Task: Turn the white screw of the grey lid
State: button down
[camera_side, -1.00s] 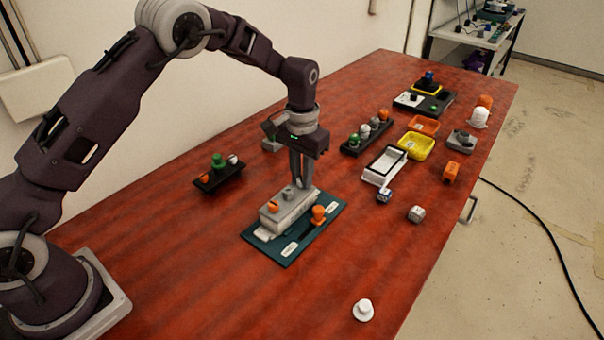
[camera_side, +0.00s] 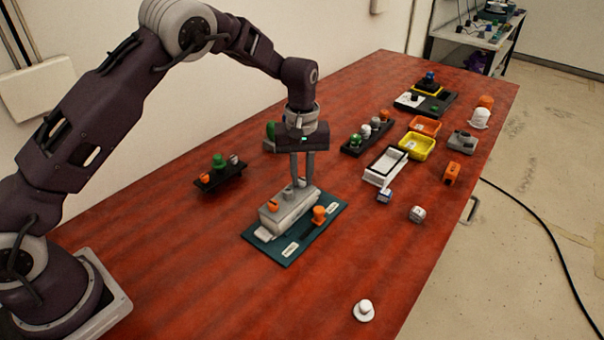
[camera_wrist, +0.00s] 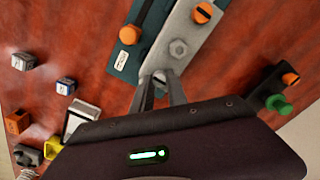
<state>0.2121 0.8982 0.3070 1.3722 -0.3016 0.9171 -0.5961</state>
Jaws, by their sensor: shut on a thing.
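The grey lid (camera_side: 291,210) is a long block lying on a teal base plate (camera_side: 335,210); in the wrist view the lid (camera_wrist: 186,27) runs up from my fingertips. It bears an orange slotted screw (camera_side: 273,205) at one end and a grey hex knob (camera_wrist: 178,48) in its middle. At the other end is the white screw (camera_wrist: 159,79), with a dark slot. My gripper (camera_side: 302,182) points straight down over that end. In the wrist view my gripper (camera_wrist: 158,76) has its fingers on both sides of the white screw, shut on it. The side view mostly hides this screw.
An orange knob (camera_side: 319,214) stands on the plate beside the lid. A black holder (camera_side: 221,178) with coloured pegs is to the left. Trays, including a yellow one (camera_side: 417,146), and small blocks lie to the right. A white knob (camera_side: 364,310) sits on the clear front area.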

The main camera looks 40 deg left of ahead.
jog(key=shift+n, duration=0.3)
dwell(0.4)
jog(key=c, duration=1.3)
grip_release()
